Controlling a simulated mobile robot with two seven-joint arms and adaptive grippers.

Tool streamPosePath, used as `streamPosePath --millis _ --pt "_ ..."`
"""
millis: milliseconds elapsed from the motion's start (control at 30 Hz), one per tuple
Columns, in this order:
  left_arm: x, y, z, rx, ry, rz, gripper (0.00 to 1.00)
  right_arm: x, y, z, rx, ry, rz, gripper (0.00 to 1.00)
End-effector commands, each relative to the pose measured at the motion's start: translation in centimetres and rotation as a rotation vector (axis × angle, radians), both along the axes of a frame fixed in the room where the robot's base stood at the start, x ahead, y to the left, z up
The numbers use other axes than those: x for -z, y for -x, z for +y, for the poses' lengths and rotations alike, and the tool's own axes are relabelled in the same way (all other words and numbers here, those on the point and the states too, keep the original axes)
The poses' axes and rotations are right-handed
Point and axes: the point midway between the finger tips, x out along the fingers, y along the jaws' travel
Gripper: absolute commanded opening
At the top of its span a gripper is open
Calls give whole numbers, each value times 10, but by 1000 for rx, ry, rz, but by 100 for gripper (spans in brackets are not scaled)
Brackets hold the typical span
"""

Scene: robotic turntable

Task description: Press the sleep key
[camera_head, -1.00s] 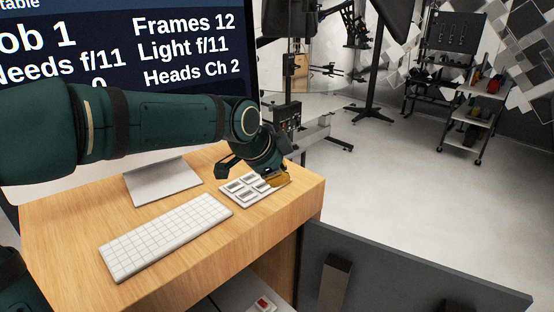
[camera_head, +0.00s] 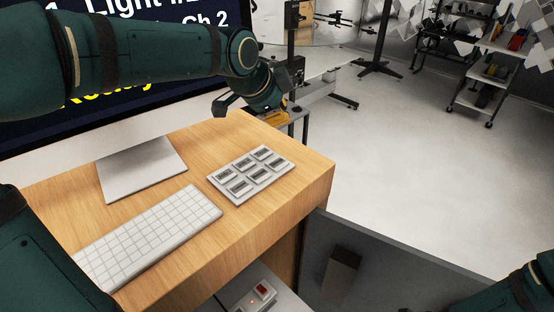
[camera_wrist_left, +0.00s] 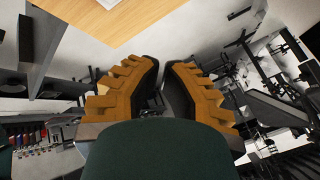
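A pale keypad (camera_head: 251,185) with several raised grey keys lies on the wooden desk (camera_head: 300,178). The key labels are too small to read, so I cannot tell which is the sleep key. A white keyboard (camera_head: 150,238) lies to its left. My left gripper (camera_head: 275,118) hangs beyond the keypad, near the desk's far edge, apart from the keys. In the left wrist view, its orange-padded fingers (camera_wrist_left: 164,66) converge with tips practically together, holding nothing visible. My right gripper is out of view; only part of that arm shows at lower right.
A monitor on a metal stand (camera_head: 140,170) stands at the desk's back left. A dark panel (camera_head: 400,262) is at the desk's right front, with a small red-switch box (camera_head: 262,290) below.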

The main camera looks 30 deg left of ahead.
Motion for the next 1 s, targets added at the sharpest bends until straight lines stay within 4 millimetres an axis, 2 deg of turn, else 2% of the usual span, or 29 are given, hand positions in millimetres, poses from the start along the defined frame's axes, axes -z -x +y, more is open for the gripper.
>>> streamPosePath --millis 167,367,800,1000 --pt "2 0 0 0 0 0 0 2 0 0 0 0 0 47" --pt "15 0 0 0 0 1 0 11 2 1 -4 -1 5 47" --pt "71 0 0 0 0 1 0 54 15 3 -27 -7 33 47" --pt "87 0 0 0 0 0 0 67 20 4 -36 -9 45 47"
